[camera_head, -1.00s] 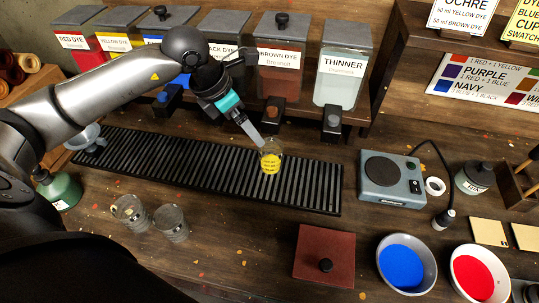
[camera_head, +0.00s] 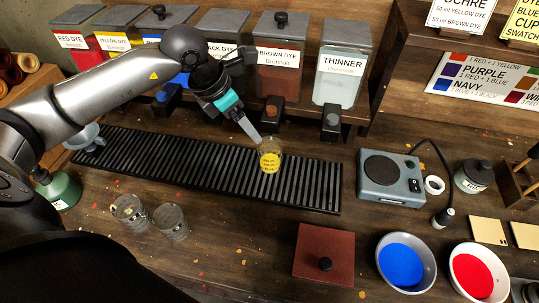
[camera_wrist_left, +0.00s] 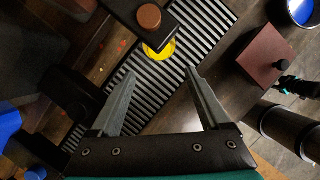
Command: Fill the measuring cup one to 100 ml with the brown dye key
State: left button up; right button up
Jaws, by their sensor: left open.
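My left gripper (camera_head: 258,139) is beside the cup's upper rim, just below the tap. In its wrist view the fingers (camera_wrist_left: 160,73) are apart with nothing between them. The fill level is too small to read.
Two empty glasses (camera_head: 170,222) stand at front left. A scale (camera_head: 391,178) is right of the rack (camera_head: 315,186). The thinner dispenser (camera_head: 341,78) adjoins closely.

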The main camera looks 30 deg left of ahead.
pick_arm(q)
grip_shut()
dwell(0.4)
dwell(0.9)
